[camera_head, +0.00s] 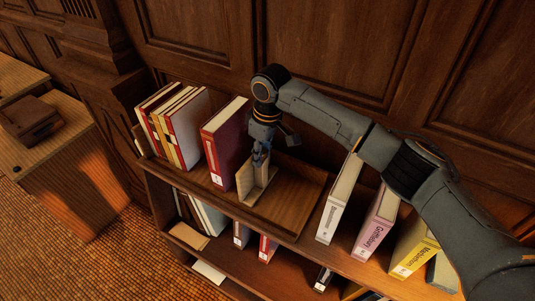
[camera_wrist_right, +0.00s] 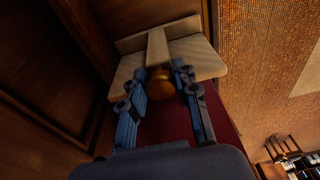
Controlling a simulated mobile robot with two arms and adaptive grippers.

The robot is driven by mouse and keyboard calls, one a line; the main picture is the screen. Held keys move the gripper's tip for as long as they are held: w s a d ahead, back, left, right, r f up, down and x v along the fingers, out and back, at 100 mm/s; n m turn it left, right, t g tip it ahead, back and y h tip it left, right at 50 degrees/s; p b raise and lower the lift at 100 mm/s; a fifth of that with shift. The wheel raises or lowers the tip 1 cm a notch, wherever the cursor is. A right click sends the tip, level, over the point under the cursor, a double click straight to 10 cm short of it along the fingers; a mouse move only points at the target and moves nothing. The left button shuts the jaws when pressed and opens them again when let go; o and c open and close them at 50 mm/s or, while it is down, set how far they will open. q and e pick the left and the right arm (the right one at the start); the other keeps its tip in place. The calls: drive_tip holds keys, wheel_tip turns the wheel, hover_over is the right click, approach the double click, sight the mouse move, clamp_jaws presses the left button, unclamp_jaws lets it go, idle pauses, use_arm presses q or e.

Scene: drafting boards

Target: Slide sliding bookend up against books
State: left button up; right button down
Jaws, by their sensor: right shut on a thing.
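The sliding bookend (camera_head: 245,178) is pale wood with an upright plate and a rib. It stands in a shallow wooden tray on the top shelf, just right of a large dark red book (camera_head: 226,142). I cannot tell if the two touch. My right gripper (camera_head: 260,158) reaches down onto the bookend from above. In the right wrist view the pale bookend (camera_wrist_right: 198,56) lies ahead, and the gripper's fingers (camera_wrist_right: 159,84) close around its round, brownish knob (camera_wrist_right: 160,90). A dark red surface shows below it. My left gripper is not in view.
Several upright books (camera_head: 175,125) stand at the shelf's left end. The tray floor (camera_head: 290,198) is bare right of the bookend. A white book (camera_head: 339,200), a pink book (camera_head: 376,222) and a yellow book (camera_head: 413,250) stand further right, below my right arm. A panelled wall is behind.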

sight(231, 139)
drive_tip(key=shift+w+a, duration=0.55)
drive_tip(key=shift+a, duration=0.25)
drive_tip(key=shift+w+a, duration=0.55)
drive_tip(key=shift+a, duration=0.25)
drive_tip(key=shift+w+a+r+b, duration=0.1)
drive_tip(key=shift+w+a+b, duration=0.5)
drive_tip(key=shift+a, duration=0.25)
drive_tip(key=shift+w+a+f+b, duration=0.1)
drive_tip(key=shift+w+a+b, duration=0.5)
drive_tip(key=shift+a, duration=0.2)
drive_tip(key=shift+w+a+r+b, duration=0.1)
drive_tip(key=shift+w+a+b, duration=0.4)
drive_tip(key=shift+a+b, duration=0.3)
